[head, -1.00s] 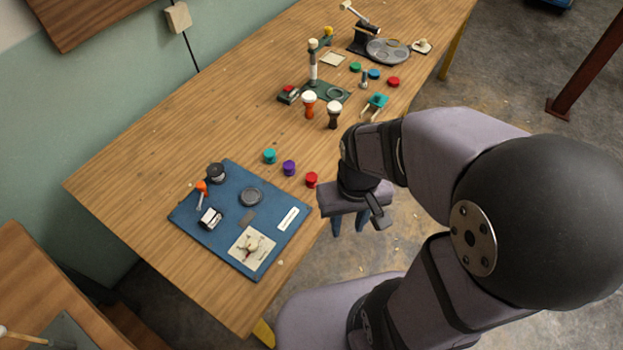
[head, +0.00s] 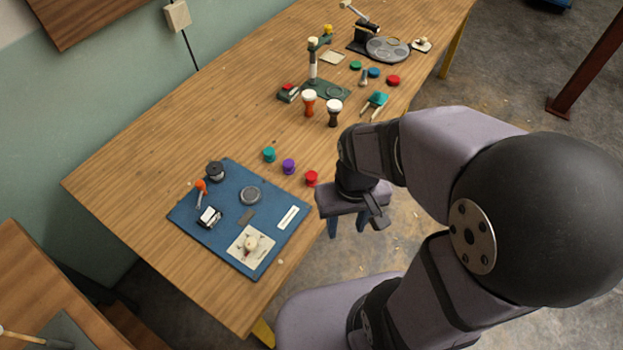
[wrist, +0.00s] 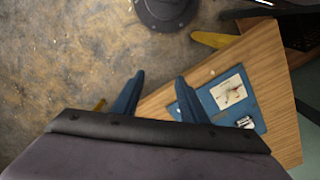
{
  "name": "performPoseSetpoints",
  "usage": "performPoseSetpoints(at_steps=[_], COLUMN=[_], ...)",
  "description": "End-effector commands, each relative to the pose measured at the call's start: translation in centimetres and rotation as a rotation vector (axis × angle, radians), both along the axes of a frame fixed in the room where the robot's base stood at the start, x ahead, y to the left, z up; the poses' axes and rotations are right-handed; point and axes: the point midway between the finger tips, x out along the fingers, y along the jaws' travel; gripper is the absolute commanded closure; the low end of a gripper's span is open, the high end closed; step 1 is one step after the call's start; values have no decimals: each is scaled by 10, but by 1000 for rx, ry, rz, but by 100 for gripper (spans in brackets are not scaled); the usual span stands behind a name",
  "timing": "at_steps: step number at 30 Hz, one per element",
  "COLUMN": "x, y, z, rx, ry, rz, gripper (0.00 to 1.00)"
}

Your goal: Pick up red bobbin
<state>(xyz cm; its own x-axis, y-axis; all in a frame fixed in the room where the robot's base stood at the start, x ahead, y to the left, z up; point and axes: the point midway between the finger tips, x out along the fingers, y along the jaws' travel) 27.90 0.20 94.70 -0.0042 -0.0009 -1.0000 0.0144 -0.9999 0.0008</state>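The red bobbin (head: 311,178) stands on the wooden table near its front edge, at the right end of a short row with a purple bobbin (head: 288,166) and a teal bobbin (head: 269,154). My gripper (head: 347,226) is just right of the red bobbin in the head view, with its blue fingers pointing down past the table edge. In the wrist view its fingers (wrist: 158,98) are spread apart with nothing between them. The red bobbin does not show in the wrist view.
A blue mat (head: 280,238) with a black spool, an orange-handled tool and a white card lies left of the bobbins. Two goblet drums (head: 309,103) stand behind them, near a green-based stand (head: 326,90). A round grey plate (head: 388,50) is at the far end. Bare table surrounds the bobbins.

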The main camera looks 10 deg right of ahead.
Motion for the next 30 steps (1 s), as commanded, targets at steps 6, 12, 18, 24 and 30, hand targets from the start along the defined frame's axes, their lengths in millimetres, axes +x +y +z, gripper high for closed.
performPoseSetpoints(at_steps=[6,12,18,24,30], x=[-5,67,172,191,192], y=[13,24,28,32,32], z=[-67,-109,-65,-57,-58], rx=[-5,-52,-61,-23,-17], ry=[74,-16,-317,-397,-398], rz=[64,162,37,-91,-122], gripper=[61,61,61,61,61])
